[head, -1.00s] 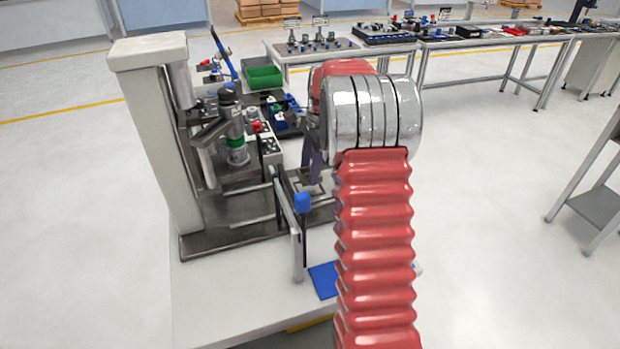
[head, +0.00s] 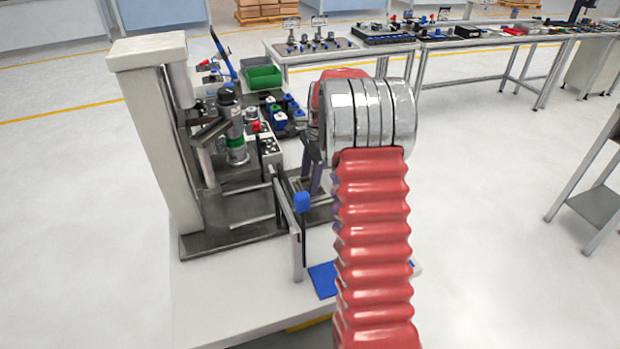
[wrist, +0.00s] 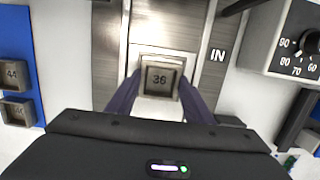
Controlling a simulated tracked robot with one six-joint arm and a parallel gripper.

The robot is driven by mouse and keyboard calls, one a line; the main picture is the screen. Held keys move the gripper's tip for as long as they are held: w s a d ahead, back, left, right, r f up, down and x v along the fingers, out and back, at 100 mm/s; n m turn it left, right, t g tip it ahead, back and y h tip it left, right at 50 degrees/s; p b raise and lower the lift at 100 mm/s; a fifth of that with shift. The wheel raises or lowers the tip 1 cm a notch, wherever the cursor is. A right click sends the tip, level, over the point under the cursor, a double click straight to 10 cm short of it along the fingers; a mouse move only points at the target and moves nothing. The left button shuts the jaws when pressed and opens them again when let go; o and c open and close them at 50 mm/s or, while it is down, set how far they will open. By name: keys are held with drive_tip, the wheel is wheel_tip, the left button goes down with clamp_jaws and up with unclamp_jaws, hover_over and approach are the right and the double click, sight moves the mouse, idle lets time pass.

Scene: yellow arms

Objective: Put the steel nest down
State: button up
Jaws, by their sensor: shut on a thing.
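The steel nest (wrist: 160,79) is a square grey block marked 36. In the wrist view my gripper (wrist: 159,84) has its two dark fingers on either side of it, shut on it. The nest is over a steel plate (wrist: 194,31) with a pale channel, left of the letters IN; I cannot tell whether it touches the plate. In the head view my gripper (head: 313,172) shows only partly beside my red arm, and the nest cannot be made out.
Two more nests, marked 44 (wrist: 14,74) and 46 (wrist: 17,111), lie on a blue mat (wrist: 36,88). A dial box (wrist: 288,45) stands at the right. In the head view a press (head: 160,130), a blue-capped post (head: 302,203) and a green bin (head: 263,78) crowd the bench.

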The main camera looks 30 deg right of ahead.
drive_tip(key=shift+s+a+f, duration=0.1)
drive_tip(key=shift+s+f, duration=0.05)
drive_tip(key=shift+f, duration=0.55)
drive_tip(key=o, duration=1.3)
drive_tip(key=shift+d+r, duration=0.3)
drive_tip(key=shift+r, duration=1.95)
drive_tip(key=shift+d+r, duration=0.35)
drive_tip(key=shift+r, duration=1.9)
drive_tip(key=shift+d+r, duration=0.3)
drive_tip(key=shift+r, duration=1.95)
drive_tip(key=shift+s, duration=0.1)
